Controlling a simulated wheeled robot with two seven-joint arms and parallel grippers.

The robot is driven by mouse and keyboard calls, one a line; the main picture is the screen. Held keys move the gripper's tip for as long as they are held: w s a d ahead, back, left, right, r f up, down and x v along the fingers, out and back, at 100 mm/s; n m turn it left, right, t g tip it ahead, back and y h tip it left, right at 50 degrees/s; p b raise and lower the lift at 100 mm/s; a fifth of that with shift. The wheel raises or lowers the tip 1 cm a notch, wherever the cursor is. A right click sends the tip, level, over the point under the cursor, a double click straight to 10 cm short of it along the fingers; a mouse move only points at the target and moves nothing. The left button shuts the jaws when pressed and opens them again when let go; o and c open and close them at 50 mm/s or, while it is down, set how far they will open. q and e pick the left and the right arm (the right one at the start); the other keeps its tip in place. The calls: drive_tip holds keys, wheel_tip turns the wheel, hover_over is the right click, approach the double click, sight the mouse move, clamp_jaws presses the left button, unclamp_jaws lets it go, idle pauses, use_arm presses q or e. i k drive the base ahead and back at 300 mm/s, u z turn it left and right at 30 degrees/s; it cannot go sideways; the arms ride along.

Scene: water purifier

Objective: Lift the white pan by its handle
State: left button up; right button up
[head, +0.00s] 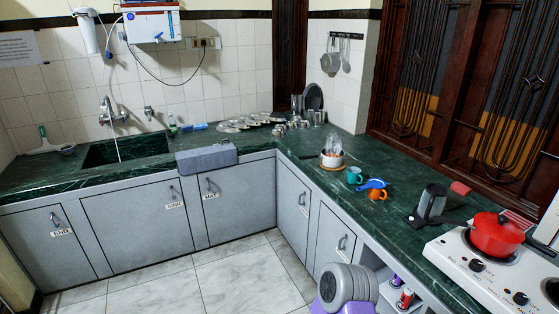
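A small white pan-like vessel (331,160) stands upright on the green counter, on a brown round base, near the inside corner. Neither of my grippers shows in the head view.
The green counter (300,180) turns the corner. A teal mug (354,175), an orange mug (377,194) with a blue item, and a grey pot (431,202) stand right of the vessel. A red pot (495,236) sits on the white stove (450,256). Metalware lies behind.

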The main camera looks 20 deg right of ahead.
sight(330, 162)
drive_tip(key=u, duration=0.05)
drive_tip(key=i, duration=3.4)
drive_tip(key=z, duration=3.05)
